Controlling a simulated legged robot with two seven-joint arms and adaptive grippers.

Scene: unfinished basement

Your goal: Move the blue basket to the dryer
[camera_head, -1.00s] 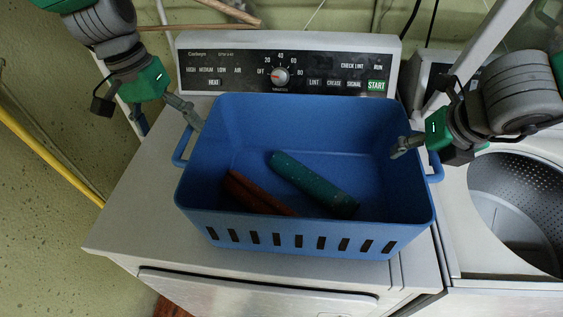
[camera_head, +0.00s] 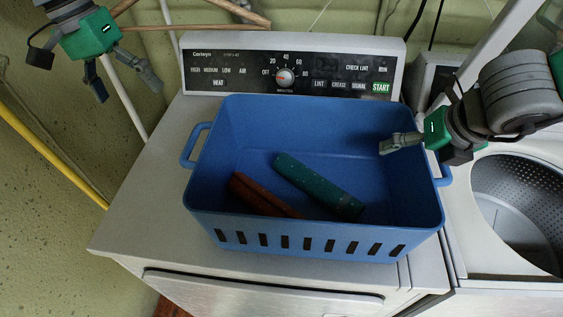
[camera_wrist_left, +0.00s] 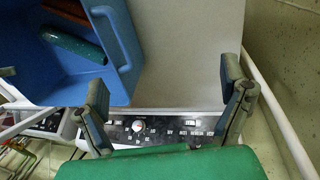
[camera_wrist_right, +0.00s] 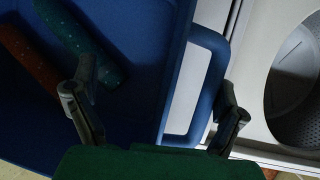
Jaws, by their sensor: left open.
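The blue basket (camera_head: 315,225) sits upright on top of the white dryer (camera_head: 135,205), in front of its control panel. It holds a teal roll (camera_head: 318,186) and a reddish-brown roll (camera_head: 262,196). My left gripper (camera_head: 128,88) is open and empty, up and to the left of the basket, clear of its left handle (camera_head: 192,146). The left handle also shows in the left wrist view (camera_wrist_left: 126,40). My right gripper (camera_wrist_right: 155,82) is open, with one finger inside the basket and the other outside, astride the right wall and handle (camera_wrist_right: 212,70).
A washer with an open drum (camera_head: 515,205) stands right beside the dryer. A yellow pipe (camera_head: 50,155) and a pale pole run along the left side by the wall. The dryer top left of the basket is bare.

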